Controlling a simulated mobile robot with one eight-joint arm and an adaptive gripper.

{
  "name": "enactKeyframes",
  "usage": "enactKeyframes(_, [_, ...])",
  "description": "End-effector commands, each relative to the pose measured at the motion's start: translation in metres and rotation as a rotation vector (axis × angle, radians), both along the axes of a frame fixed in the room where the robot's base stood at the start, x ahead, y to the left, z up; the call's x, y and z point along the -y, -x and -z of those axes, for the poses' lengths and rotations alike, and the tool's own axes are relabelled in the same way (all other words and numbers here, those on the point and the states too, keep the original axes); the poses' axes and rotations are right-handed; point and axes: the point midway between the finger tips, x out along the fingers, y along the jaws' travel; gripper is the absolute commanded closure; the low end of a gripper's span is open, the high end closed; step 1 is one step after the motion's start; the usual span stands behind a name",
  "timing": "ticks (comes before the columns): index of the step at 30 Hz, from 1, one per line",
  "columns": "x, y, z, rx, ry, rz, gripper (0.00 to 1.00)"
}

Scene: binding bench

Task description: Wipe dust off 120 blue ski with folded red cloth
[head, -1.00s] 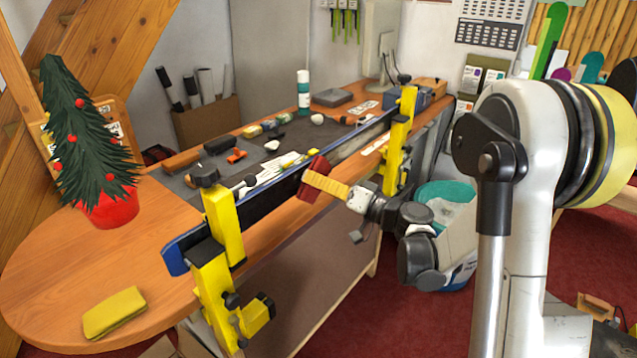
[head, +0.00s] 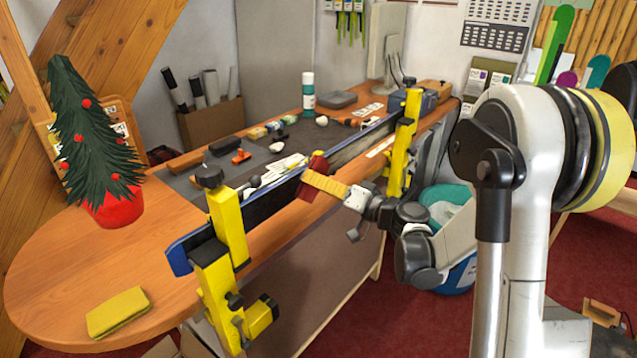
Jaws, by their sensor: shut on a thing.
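The blue ski (head: 183,256) is held on edge in two yellow clamps along the front of the wooden bench. Its dark face looks out to the front; the part right of my gripper looks greyer. My gripper (head: 314,184) is shut on the folded red cloth (head: 311,178) at the ski's middle, between the clamps. The cloth appears to be against the ski; exact contact is hard to tell. The gripper's fingertips are partly hidden by the cloth. A folded yellow cloth (head: 118,313) lies on the bench's rounded near end.
The near yellow clamp (head: 229,230) and far yellow clamp (head: 398,160) rise above the ski. A small decorated tree in a red pot (head: 117,209) stands at the left. Brushes and tools lie on a dark mat (head: 186,183) behind the ski. A teal bin (head: 446,193) stands right of the bench.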

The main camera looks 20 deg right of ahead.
Motion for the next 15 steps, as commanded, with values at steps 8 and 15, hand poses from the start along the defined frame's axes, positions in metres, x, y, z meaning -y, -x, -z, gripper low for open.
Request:
enactKeyframes(8, [0.014,-0.009,0.000,0.000,0.000,0.003,0.65])
enactKeyframes(15, [0.031,-0.020,0.000,0.000,0.000,0.001,0.65])
